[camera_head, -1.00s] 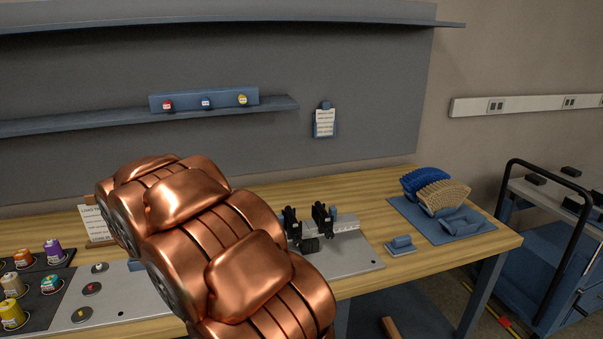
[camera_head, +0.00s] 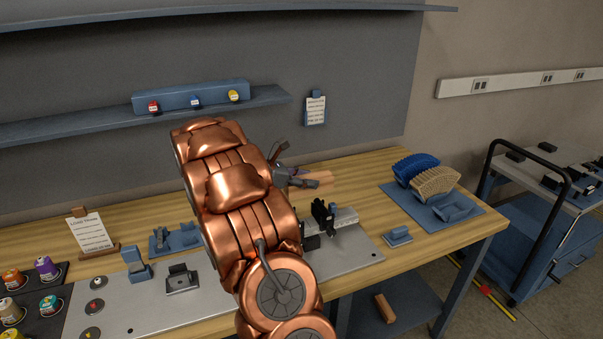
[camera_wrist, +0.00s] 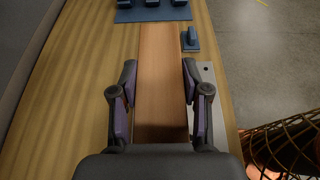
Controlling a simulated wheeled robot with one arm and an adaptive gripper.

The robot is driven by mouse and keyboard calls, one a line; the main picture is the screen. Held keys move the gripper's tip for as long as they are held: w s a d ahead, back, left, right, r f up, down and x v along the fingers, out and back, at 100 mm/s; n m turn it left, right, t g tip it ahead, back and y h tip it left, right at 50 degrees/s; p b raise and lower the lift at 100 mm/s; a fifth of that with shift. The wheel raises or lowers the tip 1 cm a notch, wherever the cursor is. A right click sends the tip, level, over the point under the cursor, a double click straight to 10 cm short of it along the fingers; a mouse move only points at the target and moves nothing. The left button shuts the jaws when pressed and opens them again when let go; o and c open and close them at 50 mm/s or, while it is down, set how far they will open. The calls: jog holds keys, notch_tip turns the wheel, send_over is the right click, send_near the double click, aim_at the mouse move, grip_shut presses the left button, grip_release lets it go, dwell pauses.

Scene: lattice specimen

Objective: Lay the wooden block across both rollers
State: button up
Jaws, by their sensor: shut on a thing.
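The wooden block (camera_wrist: 161,90) is long and light brown. In the wrist view it lies between the two fingers of my gripper (camera_wrist: 160,66) and points away from the wrist. In the head view my gripper (camera_head: 296,179) is beyond my copper arm, with the end of the block (camera_head: 320,178) sticking out to the right. The block appears to be above the bench. A black-jawed fixture (camera_head: 322,214) stands on a metal plate (camera_head: 357,250), lower right of the gripper and partly behind my arm. I cannot make out the two rollers clearly.
Blue and tan curved lattice pieces (camera_head: 436,181) sit on a blue mat (camera_head: 411,199) at the bench's right. A small blue holder (camera_head: 398,236) stands near the front edge. Another wooden piece (camera_head: 384,308) lies below the bench. A cart (camera_head: 540,230) is at right.

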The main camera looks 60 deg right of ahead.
notch_tip(320, 180, down, 6)
jog(key=b, duration=0.5)
jog(key=shift+f, duration=0.55)
dwell(0.8)
jog(key=o, duration=1.3)
jog(key=shift+a, duration=0.1)
jog(key=v, duration=1.2)
jog(key=shift+f, duration=0.1)
